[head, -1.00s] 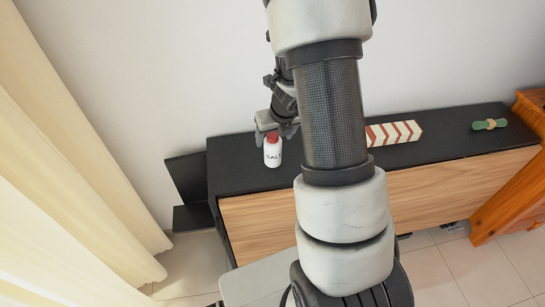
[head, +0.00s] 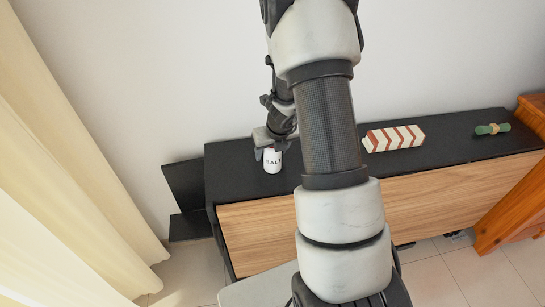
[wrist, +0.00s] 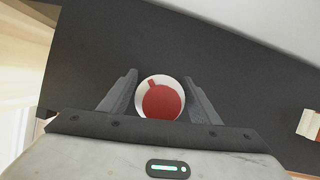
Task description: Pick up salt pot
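The salt pot (head: 272,161) is a white bottle with "SALT" lettering, standing upright on the black top of the sideboard near its left end. Its red lid shows from above in the wrist view (wrist: 162,100), but my gripper hides it in the head view. My gripper (wrist: 160,88) is open, with one finger on each side of the pot. A small gap shows on both sides between the fingers and the pot. In the head view my gripper (head: 271,150) is over the pot's top.
The sideboard (head: 235,176) has a black top and wooden front. A box with red and white chevrons (head: 394,138) and a green rolled item (head: 492,129) lie to the right. A cream curtain (head: 75,150) hangs at left. The white wall is behind.

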